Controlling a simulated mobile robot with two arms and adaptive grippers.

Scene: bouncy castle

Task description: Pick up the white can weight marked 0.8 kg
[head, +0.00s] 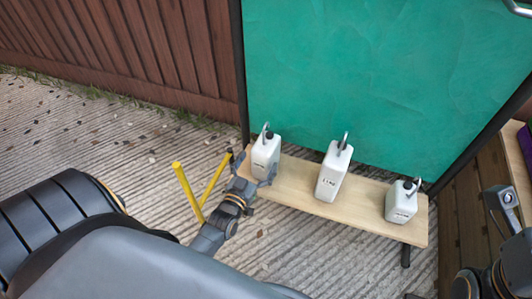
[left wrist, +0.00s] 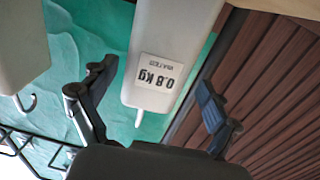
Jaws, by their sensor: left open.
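The white can weight (head: 264,152) stands at the left end of a wooden bench, a metal hook on top. In the left wrist view its label reads "0.8 kg WATER" upside down on the can (left wrist: 165,45). My left gripper (head: 254,168) is open, with one finger to each side of the can's lower part. In the left wrist view the open fingers (left wrist: 156,84) show with the can between and beyond them; I cannot tell whether they touch it.
Two more white cans with hooks stand on the bench (head: 290,190): a taller one (head: 331,176) in the middle and a shorter one (head: 401,204) at the right. A green panel (head: 385,80) rises behind. Yellow stakes (head: 187,190) stand left of my gripper.

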